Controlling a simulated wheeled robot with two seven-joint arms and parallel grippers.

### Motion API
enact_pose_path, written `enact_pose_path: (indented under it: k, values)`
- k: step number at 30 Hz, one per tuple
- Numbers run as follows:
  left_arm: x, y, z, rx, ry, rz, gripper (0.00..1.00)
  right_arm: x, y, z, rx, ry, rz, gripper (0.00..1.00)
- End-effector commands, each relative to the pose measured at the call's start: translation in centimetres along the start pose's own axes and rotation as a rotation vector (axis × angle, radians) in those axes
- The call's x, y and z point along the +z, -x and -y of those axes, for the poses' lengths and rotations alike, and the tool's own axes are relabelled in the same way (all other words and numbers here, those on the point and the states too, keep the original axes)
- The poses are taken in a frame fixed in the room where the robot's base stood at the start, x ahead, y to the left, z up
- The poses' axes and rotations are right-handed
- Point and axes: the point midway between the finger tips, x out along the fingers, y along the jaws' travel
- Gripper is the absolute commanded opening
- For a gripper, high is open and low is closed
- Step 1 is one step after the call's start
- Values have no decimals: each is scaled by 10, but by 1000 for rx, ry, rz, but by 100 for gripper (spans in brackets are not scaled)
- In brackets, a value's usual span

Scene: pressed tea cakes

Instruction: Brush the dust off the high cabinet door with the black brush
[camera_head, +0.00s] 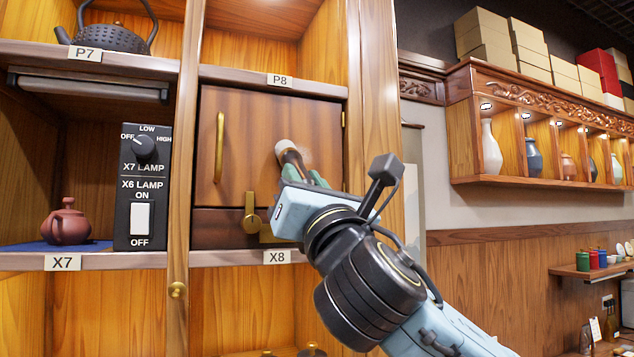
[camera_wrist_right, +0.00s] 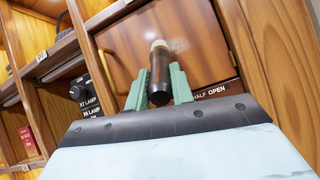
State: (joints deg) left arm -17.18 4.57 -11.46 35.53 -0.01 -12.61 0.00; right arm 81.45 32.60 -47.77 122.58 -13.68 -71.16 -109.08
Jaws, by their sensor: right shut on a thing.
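The high cabinet door (camera_head: 245,130) is brown wood, looks closed, and has a brass handle on its left side. A pale dusty patch (camera_head: 304,153) shows on its right half. My right gripper (camera_head: 303,172) is in front of this patch, its green fingers shut on the black brush (camera_head: 289,153). In the right wrist view the brush (camera_wrist_right: 160,75) sits between the green fingers, its dark body towards me and its pale bristle end towards the door (camera_wrist_right: 125,60). I cannot tell whether the bristles touch the door. My left gripper is out of view.
A brass latch (camera_head: 251,214) sits below the door, close to my right gripper. Left are a lamp switch panel (camera_head: 145,187), a clay teapot (camera_head: 67,224) and a dark iron kettle (camera_head: 108,38). A shelf of vases (camera_head: 540,183) hangs on the right wall.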

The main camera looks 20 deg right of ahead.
Motion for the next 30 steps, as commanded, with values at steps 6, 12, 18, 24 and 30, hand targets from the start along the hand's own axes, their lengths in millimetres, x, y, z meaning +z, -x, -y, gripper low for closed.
enact_pose_path:
  k: [6, 12, 18, 24, 30]
  values:
    - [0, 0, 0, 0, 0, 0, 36, -4, -1, -16, 1, -1, -1, 0]
    - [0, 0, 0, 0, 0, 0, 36, -4, -1, -16, 0, 0, -1, 0]
    - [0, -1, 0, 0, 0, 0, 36, 1, 6, -17, 0, 0, 2, 0]
    - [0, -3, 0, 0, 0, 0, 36, 12, 23, -20, 1, 0, 3, 0]
    - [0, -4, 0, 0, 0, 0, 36, 24, 39, -22, 1, 0, 3, 0]
